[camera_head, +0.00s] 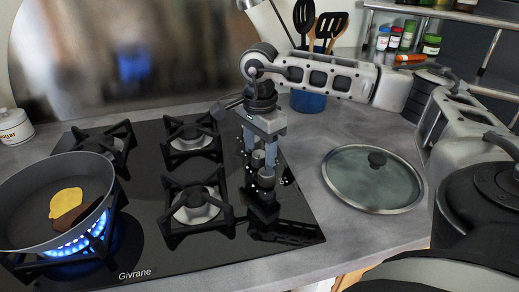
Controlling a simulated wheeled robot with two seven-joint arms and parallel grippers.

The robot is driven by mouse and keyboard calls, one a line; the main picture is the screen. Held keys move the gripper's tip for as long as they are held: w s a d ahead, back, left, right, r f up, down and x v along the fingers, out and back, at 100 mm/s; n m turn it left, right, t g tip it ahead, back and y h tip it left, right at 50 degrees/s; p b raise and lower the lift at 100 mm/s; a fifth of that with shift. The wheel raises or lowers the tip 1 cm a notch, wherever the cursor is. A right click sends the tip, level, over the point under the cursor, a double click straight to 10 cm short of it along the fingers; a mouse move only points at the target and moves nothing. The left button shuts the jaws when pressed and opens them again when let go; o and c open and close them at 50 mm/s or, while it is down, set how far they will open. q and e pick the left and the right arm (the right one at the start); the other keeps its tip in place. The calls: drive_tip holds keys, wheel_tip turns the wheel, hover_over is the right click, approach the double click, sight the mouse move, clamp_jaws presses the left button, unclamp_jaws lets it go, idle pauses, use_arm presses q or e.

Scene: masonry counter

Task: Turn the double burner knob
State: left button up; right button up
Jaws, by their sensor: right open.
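The black glass hob (150,235) carries several burners with dark grates. A column of small grey knobs (266,179) runs along its right side; which one is the double burner knob I cannot tell. My right gripper (261,155) points down over this column, with its open jaws at the upper knobs. The fingers partly hide the knobs, and I cannot tell whether they touch one. A dark reflection of the gripper shows in the glass below. My left gripper is not in view.
A grey pan (25,190) with food sits over a lit blue flame at front left. A glass lid (350,178) lies on the counter to the right. A blue utensil holder (308,101) and spice jars (407,35) stand behind.

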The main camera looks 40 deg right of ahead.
drive_tip(key=shift+f, duration=0.3)
